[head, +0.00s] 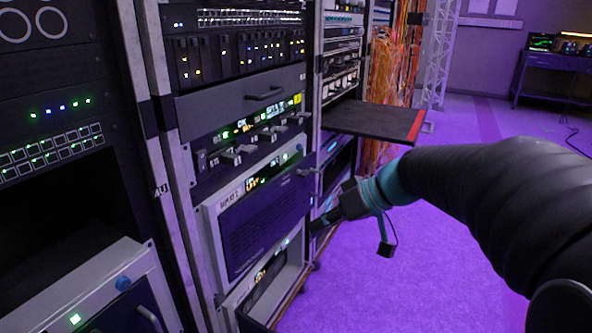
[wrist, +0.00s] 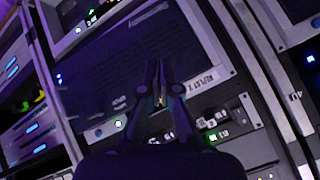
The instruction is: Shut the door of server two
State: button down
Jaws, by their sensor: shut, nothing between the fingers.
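Server two is the pale-framed unit with the "REPLAY 2" label (head: 230,197), low in the middle rack in the head view; the label also shows in the wrist view (wrist: 205,87). Its dark mesh door (head: 262,232) stands in front of the unit, and I cannot tell how far it is from the frame. In the wrist view the dark door (wrist: 105,75) spreads behind my fingers. My gripper (head: 318,225) is at the door's right edge, shut and empty; it also shows in the wrist view (wrist: 159,101). Whether it touches the door is unclear.
A dark shelf with a red edge (head: 378,122) juts out above my gripper. A drawer with a handle (head: 245,101) is above server two. Another unit (head: 268,275) is below it. Orange cables (head: 388,75) hang at the back. Purple floor (head: 365,275) is open at right.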

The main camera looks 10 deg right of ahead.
jog(key=w+d+f+n+t+y+b, duration=0.1)
jog(key=w+d+y, duration=0.1)
jog(key=w, duration=0.3)
jog(key=w+d+f+n+t+y+b, duration=0.1)
jog(key=w+d+t, duration=0.15)
jog(key=w, duration=0.35)
jog(key=n+t+y+b, duration=0.2)
jog(key=t, duration=0.2)
send_near(308, 165)
jog(key=p+x, duration=0.1)
jog(key=x, duration=0.6)
jog(key=shift+s+a, duration=0.1)
jog(key=shift+a, duration=0.1)
